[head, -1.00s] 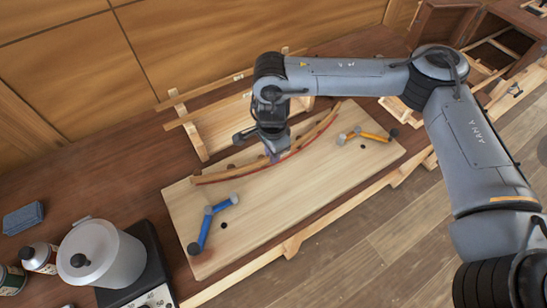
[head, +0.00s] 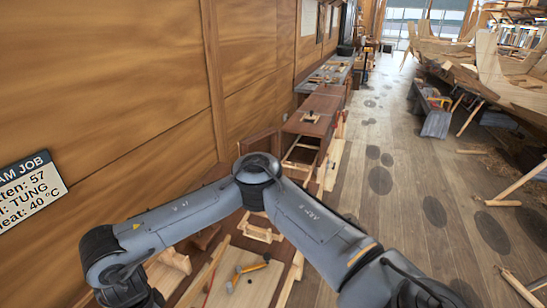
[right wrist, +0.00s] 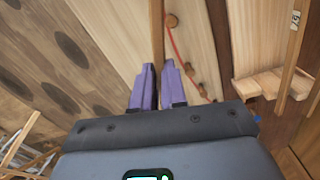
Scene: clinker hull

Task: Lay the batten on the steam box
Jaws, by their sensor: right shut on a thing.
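In the right wrist view, the purple fingers of my right gripper (right wrist: 157,85) are shut on the batten (right wrist: 157,30), a narrow wooden strip running up out of the picture between them. A pale board with round pegs and a red curved line (right wrist: 177,48) lies beyond the fingers. In the head view, my right arm bends down to the lower left, and its fingers are cut off by the bottom edge. Part of the pale board (head: 262,287) shows there. I cannot pick out the steam box with certainty. My left gripper is in neither current view.
A steam job sign (head: 28,190) hangs on the wall. Further benches (head: 318,110) line the wall. The floor aisle (head: 400,200) is open, with boat frames to its right.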

